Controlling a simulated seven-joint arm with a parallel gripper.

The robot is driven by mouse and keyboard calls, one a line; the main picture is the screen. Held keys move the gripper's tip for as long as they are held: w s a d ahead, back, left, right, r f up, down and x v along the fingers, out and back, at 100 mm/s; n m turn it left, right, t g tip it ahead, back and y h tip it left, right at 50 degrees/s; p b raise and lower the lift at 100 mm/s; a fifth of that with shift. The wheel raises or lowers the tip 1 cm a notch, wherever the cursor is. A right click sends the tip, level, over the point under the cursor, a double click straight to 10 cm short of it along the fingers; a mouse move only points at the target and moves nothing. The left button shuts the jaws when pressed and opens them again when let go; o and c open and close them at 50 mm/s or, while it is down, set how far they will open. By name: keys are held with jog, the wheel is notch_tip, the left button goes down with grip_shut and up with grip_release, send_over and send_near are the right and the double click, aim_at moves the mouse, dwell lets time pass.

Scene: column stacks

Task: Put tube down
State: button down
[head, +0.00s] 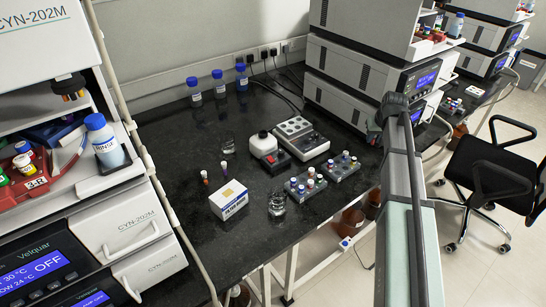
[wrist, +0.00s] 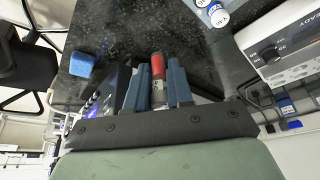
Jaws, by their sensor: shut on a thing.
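My gripper (wrist: 160,82) shows in the wrist view, with its blue-grey fingers shut on a tube (wrist: 158,85). The tube has a red cap (wrist: 157,62) and a clear body with a pale label, and it sits between the fingers. Its lower end is hidden by the gripper. The dark speckled bench (wrist: 120,35) lies beyond the fingers. I cannot tell whether the tube touches anything.
In the head view two small vials (head: 224,169) stand by a white-and-blue box (head: 229,200). Vial racks (head: 322,170), a glass beaker (head: 277,205) and a small white-and-black device (head: 268,150) stand nearby. Blue-capped bottles (head: 219,85) line the back. Instrument stacks (head: 370,75) flank the bench.

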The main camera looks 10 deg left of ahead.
jog(key=a+n+y, duration=0.1)
jog(key=a+n, duration=0.2)
jog(key=a, duration=1.7)
jog(key=n+g+y, duration=0.1)
jog(key=n+y, duration=0.1)
jog(key=n, duration=0.3)
send_over(246, 162)
jog(key=s+d, duration=0.1)
jog(key=shift+f, duration=4.85)
jog(key=shift+f, duration=0.15)
jog(key=c, duration=1)
grip_release()
jog(key=v, duration=1.2)
jog(key=shift+w+r, duration=0.2)
